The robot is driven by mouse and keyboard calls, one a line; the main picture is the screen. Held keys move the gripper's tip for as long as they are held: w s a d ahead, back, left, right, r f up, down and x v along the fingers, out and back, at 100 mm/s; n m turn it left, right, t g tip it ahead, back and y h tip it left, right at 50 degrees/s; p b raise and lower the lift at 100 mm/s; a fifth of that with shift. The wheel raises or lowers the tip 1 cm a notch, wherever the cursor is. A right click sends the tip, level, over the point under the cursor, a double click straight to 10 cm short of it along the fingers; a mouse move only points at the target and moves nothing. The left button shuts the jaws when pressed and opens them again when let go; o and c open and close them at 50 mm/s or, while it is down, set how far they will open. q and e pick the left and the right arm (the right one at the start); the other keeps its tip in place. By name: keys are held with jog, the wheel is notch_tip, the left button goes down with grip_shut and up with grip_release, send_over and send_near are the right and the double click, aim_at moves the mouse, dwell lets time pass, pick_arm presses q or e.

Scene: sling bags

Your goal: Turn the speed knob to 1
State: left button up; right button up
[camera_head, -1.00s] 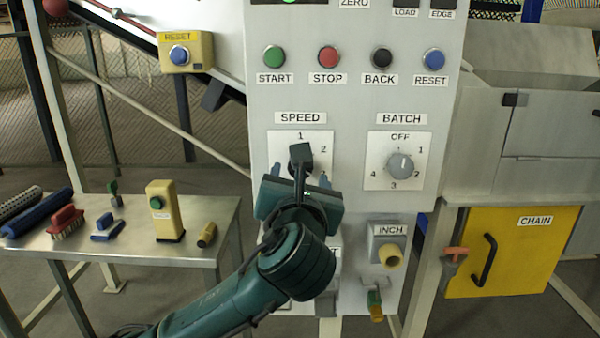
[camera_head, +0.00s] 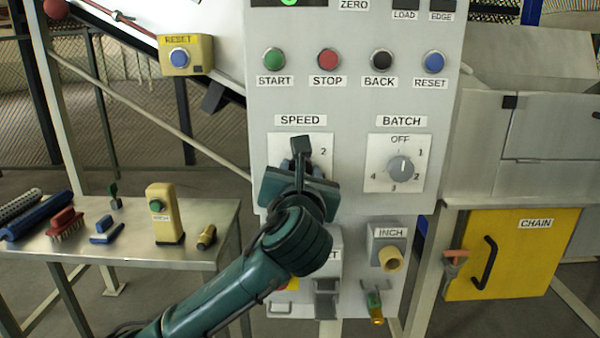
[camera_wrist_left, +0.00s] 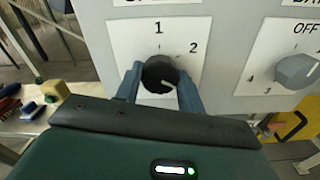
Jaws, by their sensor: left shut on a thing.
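The speed knob (camera_wrist_left: 157,70) is round and black and sits on a white dial plate (camera_wrist_left: 120,45) with 1 above it and 2 to its upper right. A short white mark shows on its lower right part; I cannot tell its exact setting. My left gripper (camera_wrist_left: 160,80) is shut on the knob, one blue finger on each side. In the head view, my left gripper (camera_head: 301,168) covers the knob and the numeral 1 under the SPEED label (camera_head: 300,120); the 2 still shows.
The grey BATCH knob (camera_head: 400,167) is just to the right. START (camera_head: 274,60), STOP (camera_head: 328,60), BACK and RESET buttons are above. The INCH box (camera_head: 386,247) is below right. A metal table (camera_head: 120,248) with tools stands at the left.

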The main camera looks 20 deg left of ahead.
pick_arm(q)
jog(key=shift+c, duration=1.3)
